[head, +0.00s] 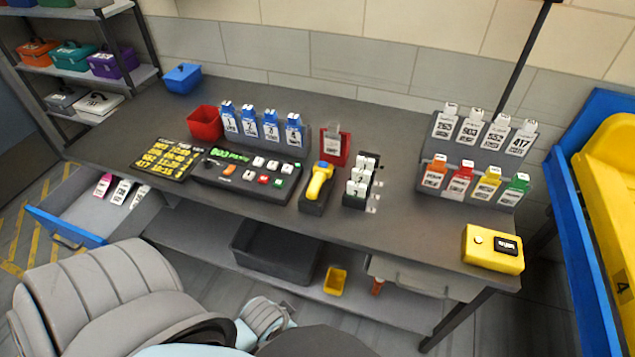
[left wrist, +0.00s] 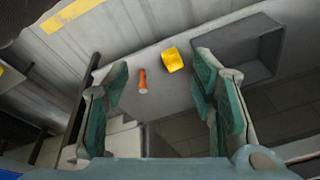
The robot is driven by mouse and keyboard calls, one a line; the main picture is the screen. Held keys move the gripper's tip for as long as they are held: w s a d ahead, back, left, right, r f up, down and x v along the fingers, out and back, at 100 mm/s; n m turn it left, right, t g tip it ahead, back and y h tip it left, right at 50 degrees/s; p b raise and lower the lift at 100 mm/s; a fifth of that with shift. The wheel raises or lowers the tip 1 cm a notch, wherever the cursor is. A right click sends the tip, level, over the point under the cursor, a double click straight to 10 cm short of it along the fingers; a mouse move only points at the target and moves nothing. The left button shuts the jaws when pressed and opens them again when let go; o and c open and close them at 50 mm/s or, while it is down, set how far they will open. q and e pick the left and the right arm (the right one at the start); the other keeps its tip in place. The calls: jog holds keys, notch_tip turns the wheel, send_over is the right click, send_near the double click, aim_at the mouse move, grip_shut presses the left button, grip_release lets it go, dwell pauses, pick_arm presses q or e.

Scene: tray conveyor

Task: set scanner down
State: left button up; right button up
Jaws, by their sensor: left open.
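The yellow scanner (head: 319,181) stands in a dark cradle (head: 312,206) on the grey table, right of the button console. No gripper is touching it. My left gripper (left wrist: 161,72) is open and empty in the left wrist view, with its green-padded fingers spread. Between and beyond them show the lower shelf, a small yellow bin and an orange-handled thing. In the head view, grey links of my arm fill the lower left, and I cannot make out the fingers there. My right gripper is not in view.
A button console (head: 246,175), a red bin (head: 205,123) and several numbered tags stand on the table. A tag rack (head: 362,183) stands just right of the scanner. A yellow box (head: 492,249) sits at the right corner. An open drawer (head: 68,226) juts out at left.

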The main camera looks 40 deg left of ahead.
pick_arm(q)
notch_tip(320, 180, up, 8)
jog(key=w, duration=0.2)
jog(key=n+t, duration=0.1)
jog(key=n, duration=0.4)
send_near(317, 179)
jog(key=shift+y, duration=0.3)
jog(key=b+x, duration=0.1)
jog(key=x, duration=0.5)
jog(key=b+x, duration=0.1)
jog(key=x, duration=0.2)
jog(key=shift+d+f+b, duration=0.3)
jog(key=shift+b, duration=0.05)
jog(key=shift+r+t, duration=0.1)
jog(key=shift+t, duration=0.2)
grip_shut()
